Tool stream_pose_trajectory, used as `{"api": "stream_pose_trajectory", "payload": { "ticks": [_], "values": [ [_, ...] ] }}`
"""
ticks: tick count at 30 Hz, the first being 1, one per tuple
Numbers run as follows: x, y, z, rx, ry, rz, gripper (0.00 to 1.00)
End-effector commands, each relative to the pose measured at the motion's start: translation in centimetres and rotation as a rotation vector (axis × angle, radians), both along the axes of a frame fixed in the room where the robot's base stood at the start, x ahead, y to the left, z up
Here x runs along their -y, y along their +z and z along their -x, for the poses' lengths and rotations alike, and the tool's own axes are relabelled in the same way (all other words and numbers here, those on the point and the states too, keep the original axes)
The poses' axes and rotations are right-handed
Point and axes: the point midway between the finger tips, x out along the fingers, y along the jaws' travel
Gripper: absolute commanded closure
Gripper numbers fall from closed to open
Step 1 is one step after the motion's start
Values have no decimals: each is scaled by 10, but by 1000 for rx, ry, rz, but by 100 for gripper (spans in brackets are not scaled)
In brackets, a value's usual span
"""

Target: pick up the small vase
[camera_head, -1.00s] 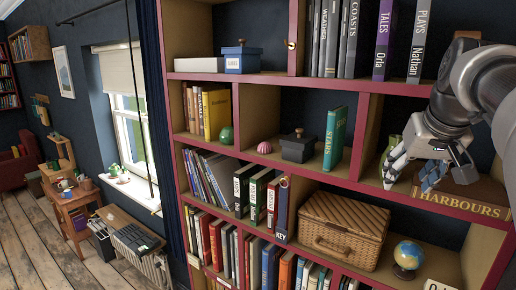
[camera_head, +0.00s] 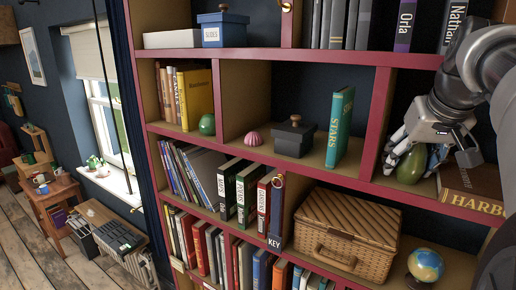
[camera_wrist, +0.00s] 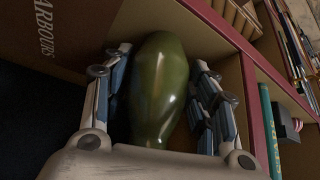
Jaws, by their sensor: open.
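The small vase (camera_head: 411,165) is glossy olive green and stands in the right-hand shelf compartment, left of the brown HARBOURS book. In the wrist view the vase (camera_wrist: 160,85) lies between the two open fingers of my gripper (camera_wrist: 160,100), with a finger on each side. I cannot tell whether either finger touches it. In the head view my gripper (camera_head: 415,158) reaches into the compartment from above right, and its fingers partly hide the vase.
The HARBOURS book (camera_head: 470,188) lies close on the right of the vase. A red-edged upright divider (camera_head: 375,125) stands on the left. Beyond it are a teal STARS book (camera_head: 340,125), a dark box (camera_head: 294,138) and a pink shell (camera_head: 253,139).

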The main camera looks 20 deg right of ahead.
Motion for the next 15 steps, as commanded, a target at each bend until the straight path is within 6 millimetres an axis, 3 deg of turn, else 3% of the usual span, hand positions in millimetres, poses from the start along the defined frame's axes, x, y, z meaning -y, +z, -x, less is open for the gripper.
{"api": "stream_pose_trajectory", "payload": {
  "ticks": [5,15],
  "values": [
    [0,2,0,2,-1,2,46],
    [0,3,0,2,-1,2,68]
  ]
}}
